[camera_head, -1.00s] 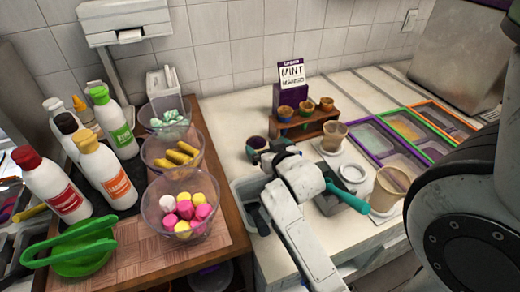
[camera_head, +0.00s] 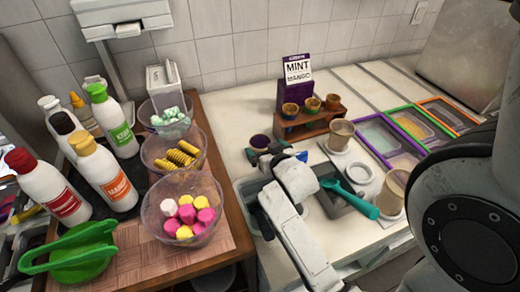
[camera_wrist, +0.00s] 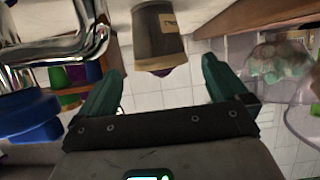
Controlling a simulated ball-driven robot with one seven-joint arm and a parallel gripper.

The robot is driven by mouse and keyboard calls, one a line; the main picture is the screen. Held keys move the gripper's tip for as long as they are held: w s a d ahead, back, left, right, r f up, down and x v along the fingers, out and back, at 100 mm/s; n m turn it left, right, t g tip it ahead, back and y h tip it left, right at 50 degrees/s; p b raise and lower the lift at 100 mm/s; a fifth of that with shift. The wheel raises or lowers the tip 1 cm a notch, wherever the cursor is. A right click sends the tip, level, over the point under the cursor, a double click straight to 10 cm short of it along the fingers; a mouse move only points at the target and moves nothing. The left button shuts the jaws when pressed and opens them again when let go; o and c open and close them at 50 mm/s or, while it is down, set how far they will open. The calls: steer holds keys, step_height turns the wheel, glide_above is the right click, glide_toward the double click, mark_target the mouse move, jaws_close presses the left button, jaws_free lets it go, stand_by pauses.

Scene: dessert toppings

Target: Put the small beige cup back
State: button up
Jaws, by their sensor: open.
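A small brownish-beige cup (camera_head: 260,143) with purple contents stands on the counter, left of the wooden rack. In the wrist view the cup (camera_wrist: 158,38) shows upside down, with a darker band and a small label, between and beyond my fingertips. My gripper (camera_head: 279,152) is low over the counter just in front of the cup, partly hidden by my wrist. Its two dark green fingers are spread and empty in the wrist view (camera_wrist: 163,82). The wooden rack (camera_head: 309,130) holds several small cups beneath a purple mint-and-mango sign (camera_head: 297,69).
Two larger tan cups (camera_head: 341,134) (camera_head: 395,187) stand at right, near a teal-handled scoop (camera_head: 350,196). Glass bowls (camera_head: 181,207) and bottles (camera_head: 104,168) crowd the left wooden counter. Bare counter lies behind the cup.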

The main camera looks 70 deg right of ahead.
mark_target(257, 140)
steer(key=x, duration=0.5)
steer(key=shift+w+d+f+p, duration=0.1)
steer(key=shift+w+d+p, duration=0.1)
steer(key=shift+d+p, duration=0.1)
steer(key=shift+a, duration=0.1)
steer(key=c, duration=1.2)
